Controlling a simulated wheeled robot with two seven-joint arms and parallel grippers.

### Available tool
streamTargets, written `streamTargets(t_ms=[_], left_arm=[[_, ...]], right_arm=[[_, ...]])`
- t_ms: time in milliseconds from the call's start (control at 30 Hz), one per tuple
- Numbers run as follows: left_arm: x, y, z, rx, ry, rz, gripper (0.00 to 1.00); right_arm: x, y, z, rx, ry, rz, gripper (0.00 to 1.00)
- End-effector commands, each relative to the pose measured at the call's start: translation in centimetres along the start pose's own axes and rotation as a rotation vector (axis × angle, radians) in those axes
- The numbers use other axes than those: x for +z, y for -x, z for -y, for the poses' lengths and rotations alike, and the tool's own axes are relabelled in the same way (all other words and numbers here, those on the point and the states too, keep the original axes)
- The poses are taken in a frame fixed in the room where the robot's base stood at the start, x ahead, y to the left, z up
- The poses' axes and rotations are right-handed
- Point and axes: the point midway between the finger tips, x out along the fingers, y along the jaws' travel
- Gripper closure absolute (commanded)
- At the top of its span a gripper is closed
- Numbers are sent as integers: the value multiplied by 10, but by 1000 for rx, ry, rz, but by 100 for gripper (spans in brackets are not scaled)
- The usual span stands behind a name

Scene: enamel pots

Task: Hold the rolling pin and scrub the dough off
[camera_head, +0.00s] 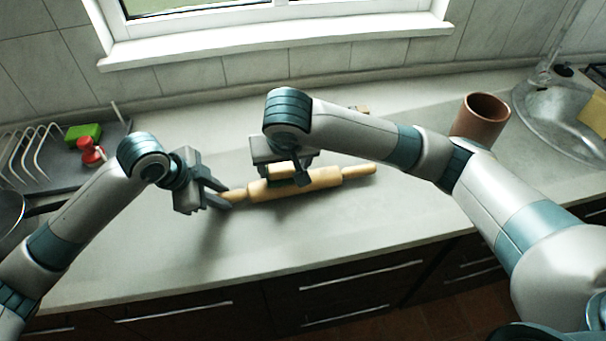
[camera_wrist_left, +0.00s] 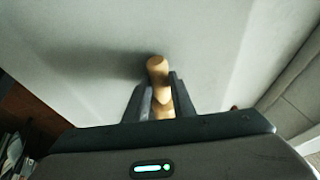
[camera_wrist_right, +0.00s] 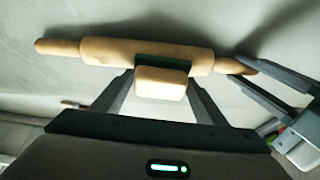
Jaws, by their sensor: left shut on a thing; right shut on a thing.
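The wooden rolling pin (camera_head: 325,178) lies on the grey counter, slightly tilted in the head view. My left gripper (camera_head: 222,194) is shut on its left handle (camera_wrist_left: 157,68). My right gripper (camera_head: 285,176) is shut on a sponge with a pale yellow body (camera_wrist_right: 160,84) and a dark green scouring side (camera_wrist_right: 165,62). The green side faces the pin's barrel (camera_wrist_right: 105,51) and appears to touch it near the end closer to my left gripper. The far handle (camera_head: 360,171) is free. I cannot make out any dough on the pin; part of the barrel is hidden by the sponge.
A brown cup (camera_head: 482,115) stands at the right, beside the round sink (camera_head: 560,115). The counter in front of the pin is clear.

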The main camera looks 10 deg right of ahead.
Motion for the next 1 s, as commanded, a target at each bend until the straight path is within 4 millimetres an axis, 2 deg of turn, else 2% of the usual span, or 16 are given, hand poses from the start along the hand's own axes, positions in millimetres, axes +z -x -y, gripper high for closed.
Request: streamTargets(t_ms=[633,1000], left_arm=[[0,0,0,0,0,0,97],[0,0,0,0,0,0,97]], right_arm=[[4,-10,-2,0,0,0,52],[2,-9,-33,1,-2,0,52]])
